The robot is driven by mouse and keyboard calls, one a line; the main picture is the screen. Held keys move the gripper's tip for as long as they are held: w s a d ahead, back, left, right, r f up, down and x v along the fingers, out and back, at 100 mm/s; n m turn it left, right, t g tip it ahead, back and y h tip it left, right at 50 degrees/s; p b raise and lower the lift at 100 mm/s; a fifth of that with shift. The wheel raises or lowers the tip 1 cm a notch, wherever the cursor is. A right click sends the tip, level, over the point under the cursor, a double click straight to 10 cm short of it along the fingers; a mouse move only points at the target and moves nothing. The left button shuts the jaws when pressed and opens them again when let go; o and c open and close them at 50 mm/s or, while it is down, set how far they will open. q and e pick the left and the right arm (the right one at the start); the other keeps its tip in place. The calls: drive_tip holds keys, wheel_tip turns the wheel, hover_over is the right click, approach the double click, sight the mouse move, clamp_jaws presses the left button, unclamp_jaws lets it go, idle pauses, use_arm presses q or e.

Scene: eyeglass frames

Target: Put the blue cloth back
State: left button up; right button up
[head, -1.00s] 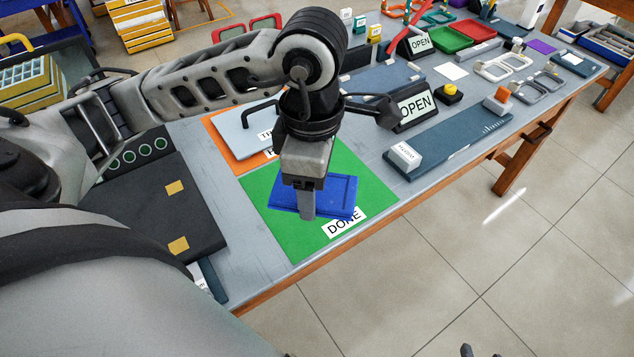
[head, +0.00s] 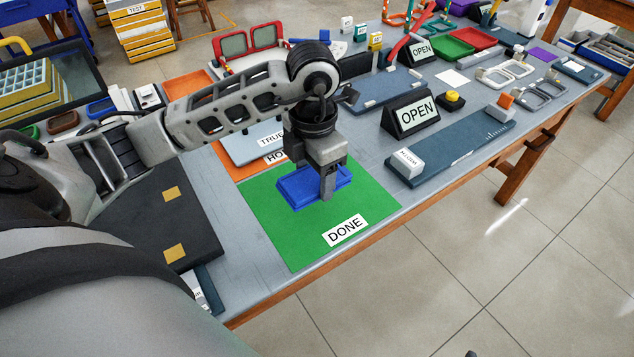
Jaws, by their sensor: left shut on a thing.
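The blue piece (head: 297,190), which I take for the blue cloth, looks like a shallow rectangular tray with a raised rim. It is over the green DONE mat (head: 360,198), towards the mat's back left part. The DONE label (head: 346,230) lies uncovered in front. My right gripper is not clearly in view.
An orange mat (head: 237,165) with a light blue plate (head: 252,143) lies behind the green mat. A black OPEN sign (head: 410,114) and a dark blue ruler board (head: 460,146) stand to the right. A black board (head: 150,225) is at left. The green mat's front is clear.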

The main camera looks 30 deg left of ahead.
sight(317, 183)
use_arm(q)
drive_tip(key=w+f, duration=0.1)
drive_tip(key=w+a+f, duration=0.1)
drive_tip(key=f, duration=0.1)
drive_tip(key=shift+w, duration=0.2)
wheel_tip(317, 183, down, 3)
drive_tip(key=shift+w+f, duration=0.1)
drive_tip(key=shift+a+f, duration=0.1)
drive_tip(key=shift+f, duration=0.15)
drive_tip(key=o, duration=0.9)
drive_tip(key=shift+o, duration=0.2)
drive_tip(key=shift+r+p, duration=0.3)
drive_tip(key=shift+p, duration=0.05)
wheel_tip(317, 183, up, 12)
drive_tip(key=shift+f, duration=0.1)
